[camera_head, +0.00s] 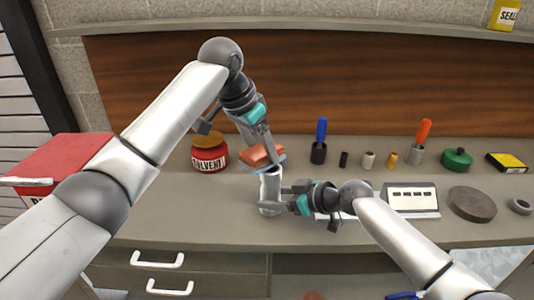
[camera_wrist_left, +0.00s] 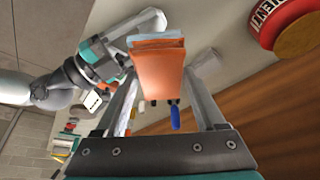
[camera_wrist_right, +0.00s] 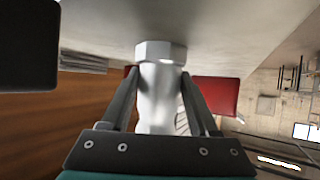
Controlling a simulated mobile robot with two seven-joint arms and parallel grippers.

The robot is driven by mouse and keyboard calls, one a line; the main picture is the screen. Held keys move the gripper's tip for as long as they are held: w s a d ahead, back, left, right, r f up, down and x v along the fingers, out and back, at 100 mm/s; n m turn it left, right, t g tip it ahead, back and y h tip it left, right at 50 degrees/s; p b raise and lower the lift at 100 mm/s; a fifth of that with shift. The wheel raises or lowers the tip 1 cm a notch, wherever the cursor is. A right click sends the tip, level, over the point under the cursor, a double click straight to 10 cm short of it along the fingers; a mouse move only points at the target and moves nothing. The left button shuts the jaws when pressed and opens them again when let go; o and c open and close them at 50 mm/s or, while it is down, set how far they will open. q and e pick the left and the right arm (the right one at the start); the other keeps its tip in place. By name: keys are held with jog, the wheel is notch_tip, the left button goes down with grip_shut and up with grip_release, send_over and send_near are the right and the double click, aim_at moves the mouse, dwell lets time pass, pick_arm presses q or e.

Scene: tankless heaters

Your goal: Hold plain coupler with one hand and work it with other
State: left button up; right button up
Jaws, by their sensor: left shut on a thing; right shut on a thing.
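The plain coupler, a pale metal tube (camera_head: 270,188), stands upright over the counter. My right gripper (camera_head: 284,190) is shut on its side, coming from the right. In the right wrist view the coupler (camera_wrist_right: 160,90), with a hex collar, sits between the fingers. My left gripper (camera_head: 266,146) is shut on an orange block with a light-blue layer (camera_head: 261,155), just above the coupler's top. The block (camera_wrist_left: 157,70) also shows between the fingers in the left wrist view. I cannot tell whether block and coupler touch, or whether the coupler rests on the counter.
A red solvent jar (camera_head: 209,153) stands just left of the block, with a red box (camera_head: 60,165) further left. A blue-handled tool in a dark cup (camera_head: 319,153), small cylinders, a green can (camera_head: 457,160) and a brown disc (camera_head: 472,204) stand to the right. The front-left counter is clear.

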pick_arm(q)
jog(key=shift+r, duration=3.15)
pick_arm(e)
jog(key=shift+s+f, duration=0.2)
jog(key=shift+f, duration=0.25)
jog(key=o, duration=1.1)
jog(key=shift+c, duration=0.2)
pick_arm(q)
jog(key=shift+w, duration=0.1)
pick_arm(e)
jog(key=shift+o, duration=0.9)
jog(key=shift+w, duration=0.1)
jog(key=shift+o, duration=0.2)
jog(key=shift+r, duration=0.2)
jog(key=shift+r, duration=0.1)
